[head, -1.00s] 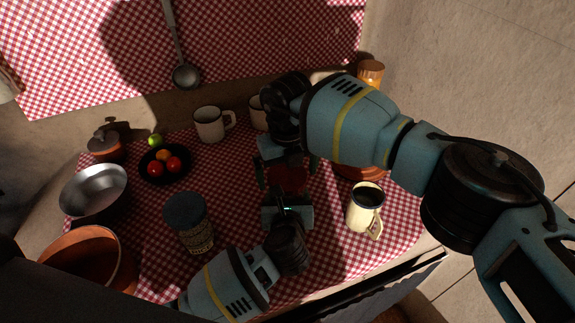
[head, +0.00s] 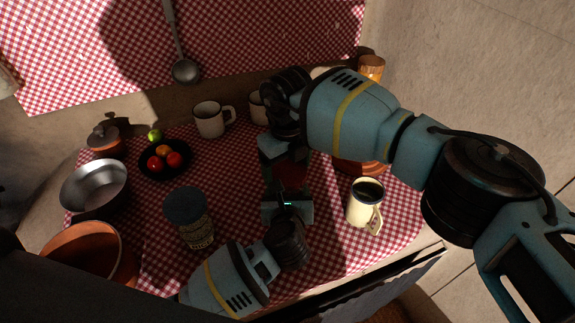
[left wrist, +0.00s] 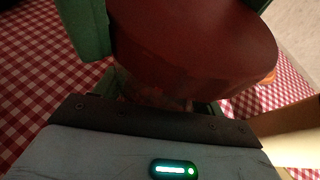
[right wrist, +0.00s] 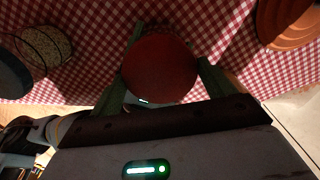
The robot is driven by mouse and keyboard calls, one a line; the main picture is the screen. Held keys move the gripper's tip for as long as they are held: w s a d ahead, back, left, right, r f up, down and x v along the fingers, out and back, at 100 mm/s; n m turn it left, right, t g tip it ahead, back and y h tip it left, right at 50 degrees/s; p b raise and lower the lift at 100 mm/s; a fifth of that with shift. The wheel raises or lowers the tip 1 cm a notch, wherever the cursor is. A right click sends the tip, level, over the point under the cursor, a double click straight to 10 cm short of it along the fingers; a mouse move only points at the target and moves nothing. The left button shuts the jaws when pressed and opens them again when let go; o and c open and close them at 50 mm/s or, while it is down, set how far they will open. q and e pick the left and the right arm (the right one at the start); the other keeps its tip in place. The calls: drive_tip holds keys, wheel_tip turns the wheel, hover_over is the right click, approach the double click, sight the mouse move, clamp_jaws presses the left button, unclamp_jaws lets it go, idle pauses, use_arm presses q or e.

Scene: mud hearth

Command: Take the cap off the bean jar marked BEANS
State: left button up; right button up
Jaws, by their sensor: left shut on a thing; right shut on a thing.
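A jar with a dark red cap (head: 291,176) is between my two grippers in the head view, partly hidden by them. My right gripper (head: 286,168) comes from above. In the right wrist view its green fingers are shut on either side of the round cap (right wrist: 158,68). My left gripper (head: 288,198) is low at the near side, shut on the jar body. In the left wrist view the cap (left wrist: 195,45) is large, with a little of the clear jar body (left wrist: 150,88) below it. I cannot read any label on this jar, or tell whether the cap is free of it.
A dark blue-capped jar (head: 197,232) stands to the left. A cream mug (head: 361,208) stands close on the right. Behind are a white mug (head: 209,120) and a black fruit plate (head: 149,174). A metal bowl (head: 95,187) and clay bowl (head: 62,252) are at left.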

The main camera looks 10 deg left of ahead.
sight(287, 171)
use_arm(q)
drive_tip(key=shift+f, duration=0.1)
use_arm(e)
drive_tip(key=shift+r, duration=0.45)
idle(0.4)
drive_tip(key=shift+r, duration=0.65)
drive_tip(key=shift+r, duration=0.1)
drive_tip(key=shift+r, duration=1.9)
use_arm(q)
drive_tip(key=o, duration=1.9)
drive_tip(key=shift+o, duration=0.2)
drive_tip(key=v, duration=1.2)
drive_tip(key=shift+b, duration=0.4)
use_arm(e)
wheel_tip(287, 171, down, 2)
drive_tip(key=shift+f, duration=0.15)
